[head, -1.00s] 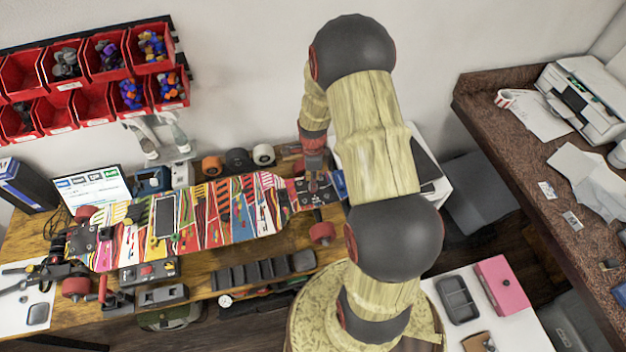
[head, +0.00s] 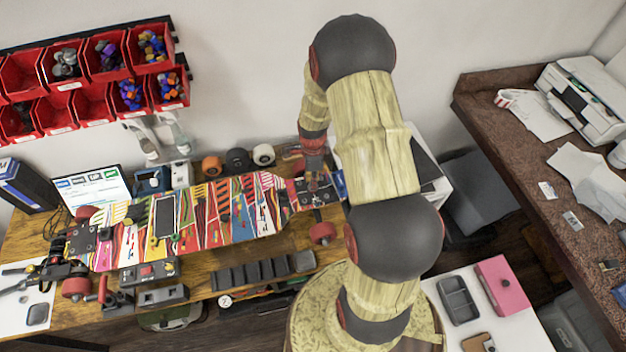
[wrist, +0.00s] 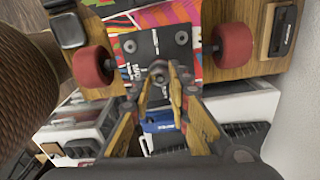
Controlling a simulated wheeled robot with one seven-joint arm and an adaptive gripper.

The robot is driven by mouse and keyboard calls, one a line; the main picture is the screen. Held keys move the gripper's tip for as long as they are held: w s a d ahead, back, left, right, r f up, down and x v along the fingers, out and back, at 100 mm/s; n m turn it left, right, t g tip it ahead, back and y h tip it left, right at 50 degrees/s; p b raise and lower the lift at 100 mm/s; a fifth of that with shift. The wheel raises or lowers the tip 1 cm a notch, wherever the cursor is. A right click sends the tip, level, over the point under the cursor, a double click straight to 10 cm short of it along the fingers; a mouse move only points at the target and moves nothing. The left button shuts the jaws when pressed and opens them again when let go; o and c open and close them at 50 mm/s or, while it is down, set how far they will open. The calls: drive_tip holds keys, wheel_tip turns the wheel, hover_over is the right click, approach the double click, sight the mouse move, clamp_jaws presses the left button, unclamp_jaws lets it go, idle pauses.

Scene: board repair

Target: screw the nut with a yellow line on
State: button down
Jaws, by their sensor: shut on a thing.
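The multicoloured skateboard (head: 240,210) lies across the workbench, wheels out to its sides. My gripper (head: 312,188) points down at the board's right end. In the wrist view my gripper (wrist: 160,88) is shut on a small grey round piece, probably the nut (wrist: 158,74), at the dark truck plate (wrist: 154,48). No yellow line can be made out on it. Two other round bolt heads, left (wrist: 129,46) and right (wrist: 182,37), show on the plate. The fingers partly hide the held piece, and I cannot tell how it sits on its bolt.
Dark red wheels flank the plate, left (wrist: 92,66) and right (wrist: 232,45). A black compartment tray (head: 262,270) lies at the bench's front. Loose wheels (head: 238,160) stand behind the board. Red bins (head: 110,82) hang on the wall. A blue object (wrist: 158,122) lies below my fingers.

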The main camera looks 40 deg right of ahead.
drive_tip(key=m, duration=0.5)
drive_tip(key=shift+m, duration=0.4)
drive_tip(key=m, duration=0.5)
drive_tip(key=shift+m, duration=0.3)
drive_tip(key=c, duration=1.6)
unclamp_jaws()
